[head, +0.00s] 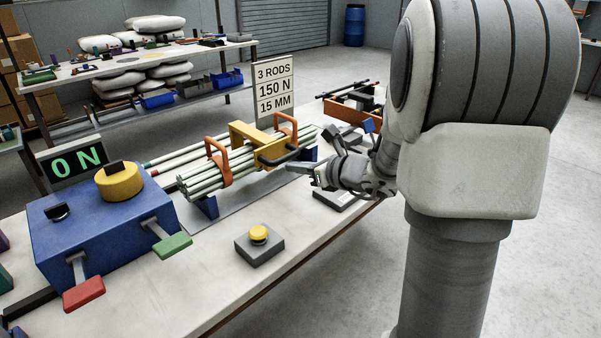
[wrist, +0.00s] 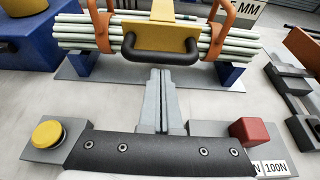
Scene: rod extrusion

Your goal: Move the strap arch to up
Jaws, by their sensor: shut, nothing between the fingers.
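A bundle of pale green rods (head: 190,177) lies across blue supports (head: 208,206). Two orange arches (head: 219,165) stand around the bundle, and they also show in the wrist view (wrist: 102,30). Between them a yellow arch (head: 243,136) with a black handle (head: 279,154) sits over the rods. I cannot tell which of these is the strap arch. My gripper (head: 292,169) is shut and empty, on the near side of the bundle. In the wrist view its fingers (wrist: 160,75) point at the black handle (wrist: 160,53), with the tips just below it in the picture and apparently apart from it.
A blue box (head: 105,225) with a yellow knob, two levers and a "0 N" display (head: 75,161) stands left. A yellow button (head: 258,234) sits in front. A sign (head: 274,92) reads "3 RODS 150 N 15 MM".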

